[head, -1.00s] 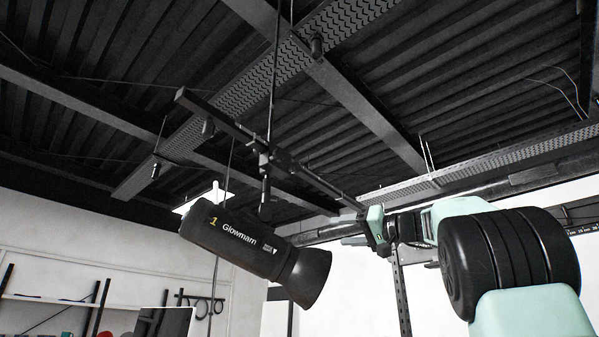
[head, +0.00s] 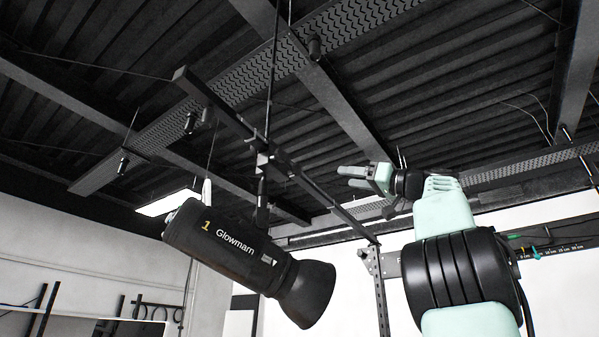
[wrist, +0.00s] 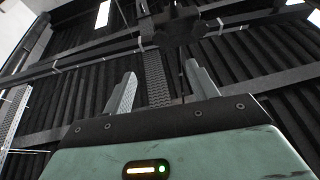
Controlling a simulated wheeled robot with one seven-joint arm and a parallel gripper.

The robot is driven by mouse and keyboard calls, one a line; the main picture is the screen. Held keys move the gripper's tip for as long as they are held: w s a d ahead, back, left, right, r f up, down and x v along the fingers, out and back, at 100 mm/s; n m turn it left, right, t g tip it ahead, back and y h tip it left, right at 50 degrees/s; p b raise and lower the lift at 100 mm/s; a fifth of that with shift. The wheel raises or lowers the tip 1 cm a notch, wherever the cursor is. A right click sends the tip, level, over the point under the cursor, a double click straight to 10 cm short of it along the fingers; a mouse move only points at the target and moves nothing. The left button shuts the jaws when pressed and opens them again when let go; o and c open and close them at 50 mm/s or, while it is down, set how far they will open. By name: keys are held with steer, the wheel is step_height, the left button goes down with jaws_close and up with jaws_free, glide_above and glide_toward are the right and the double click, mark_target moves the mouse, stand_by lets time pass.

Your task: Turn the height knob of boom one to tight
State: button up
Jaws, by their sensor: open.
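The boom (head: 225,115) is a dark bar slanting across the head view, with a dark clamp (head: 270,160) at its middle on a thin vertical rod. A black lamp (head: 235,258) marked "1 Glowmarn" hangs below this clamp. In the wrist view the dark clamp (wrist: 180,28) and bar show beyond my fingertips. The height knob cannot be picked out clearly against the dark clamp parts. My gripper (head: 352,177) is open and empty, to the right of the clamp and apart from it. Its two fingers also show in the wrist view (wrist: 160,72), spread with nothing between them.
Ceiling beams (head: 310,75) and perforated trays run overhead. An upright perforated post (head: 378,290) stands below the boom's right end, near my arm. A lit panel (head: 168,203) is behind the lamp. The space between my gripper and the clamp looks open.

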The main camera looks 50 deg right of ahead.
mark_target(299, 171)
steer(key=p+x, duration=0.7)
steer(key=x, duration=0.7)
steer(key=shift+w+a+r, duration=0.15)
steer(key=shift+w, duration=0.15)
steer(key=shift+w+a+r, duration=0.1)
steer(key=shift+w, duration=0.45)
steer(key=c, duration=1)
